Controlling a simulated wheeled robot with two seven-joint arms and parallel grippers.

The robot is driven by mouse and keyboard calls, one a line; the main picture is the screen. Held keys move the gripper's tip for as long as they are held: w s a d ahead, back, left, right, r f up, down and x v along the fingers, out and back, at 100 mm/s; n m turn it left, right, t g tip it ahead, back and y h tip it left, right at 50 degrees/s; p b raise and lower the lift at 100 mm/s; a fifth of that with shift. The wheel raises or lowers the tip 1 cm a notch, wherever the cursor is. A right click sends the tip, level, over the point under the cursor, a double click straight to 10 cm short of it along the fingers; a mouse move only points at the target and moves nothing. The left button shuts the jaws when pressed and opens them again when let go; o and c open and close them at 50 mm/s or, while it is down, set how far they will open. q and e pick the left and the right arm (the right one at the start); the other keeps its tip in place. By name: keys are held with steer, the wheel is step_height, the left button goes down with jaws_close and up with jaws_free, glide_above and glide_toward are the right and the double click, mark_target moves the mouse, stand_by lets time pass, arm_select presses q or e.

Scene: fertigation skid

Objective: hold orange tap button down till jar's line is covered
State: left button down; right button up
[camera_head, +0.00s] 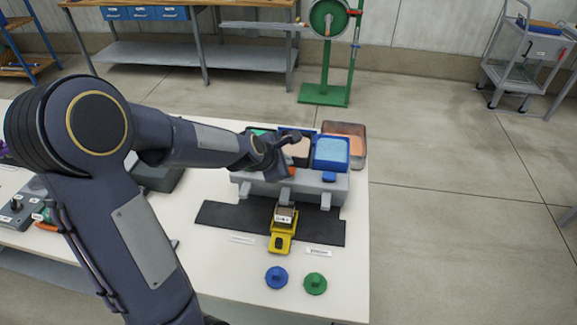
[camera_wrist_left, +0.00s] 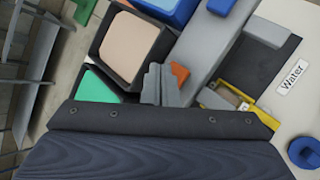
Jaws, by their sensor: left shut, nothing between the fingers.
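The orange tap button (camera_head: 292,171) is on the front of the grey manifold (camera_head: 318,188); it also shows in the left wrist view (camera_wrist_left: 180,74). My left gripper (camera_head: 284,174) is shut and empty, its fingertips right at the left side of the orange button. They show as a grey stepped shape in the wrist view (camera_wrist_left: 156,84). I cannot tell whether they touch or press the button. The small jar (camera_head: 285,214) stands in a yellow holder (camera_head: 281,242) in front of the manifold. Its line and liquid level are too small to make out. My right gripper is not in view.
Behind the manifold stand tanks with blue (camera_head: 332,152), peach (camera_head: 297,148) and orange-brown (camera_head: 345,130) tops. A blue button (camera_head: 329,176) is right of the orange one. Blue (camera_head: 276,277) and green (camera_head: 315,283) caps lie at the front of the white table (camera_head: 345,264).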

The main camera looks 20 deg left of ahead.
arm_select(q)
step_height(320, 180, up, 5)
steer(key=p, duration=0.5)
steer(key=shift+r, duration=0.1)
stand_by(0.3)
steer(key=s+d+r+m+g+h, duration=0.1)
steer(key=s+d+r+m, duration=0.15)
steer(key=s+m, duration=0.3)
steer(key=s+d+r+m+h, duration=0.1)
steer(key=s+r+m, duration=0.35)
steer(key=s, duration=0.25)
steer(key=s+d+f+m+g, duration=0.1)
steer(key=s+d+m+g, duration=0.1)
steer(key=s+m, duration=1.1)
steer(key=s, duration=0.3)
steer(key=shift+f, duration=0.35)
